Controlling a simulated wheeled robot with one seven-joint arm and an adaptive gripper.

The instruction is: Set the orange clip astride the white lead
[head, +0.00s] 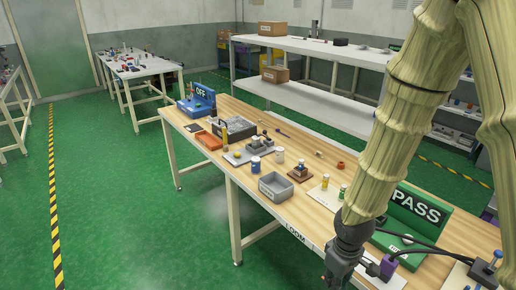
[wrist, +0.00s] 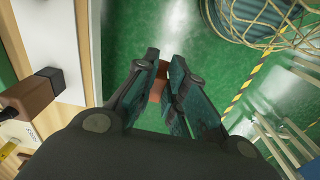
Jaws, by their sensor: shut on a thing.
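My gripper (wrist: 168,72) is shut on a small orange-brown piece, seen between the fingers in the wrist view; I take it to be the orange clip (wrist: 157,86). Its far side and shape are mostly hidden by the fingers. In the head view my gripper (head: 330,280) is low at the bottom edge, beyond the bench's near edge, and the clip is hard to make out there. In the wrist view, green floor lies below the fingers. I cannot make out the white lead in either view.
The wooden bench (head: 222,106) holds a grey bin (head: 275,187), a green PASS stand (head: 415,212), a purple block (head: 387,267) with black cables, and several small parts. A brown block with a black end (wrist: 35,95) is left of the fingers. A coil (wrist: 255,12) lies beyond.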

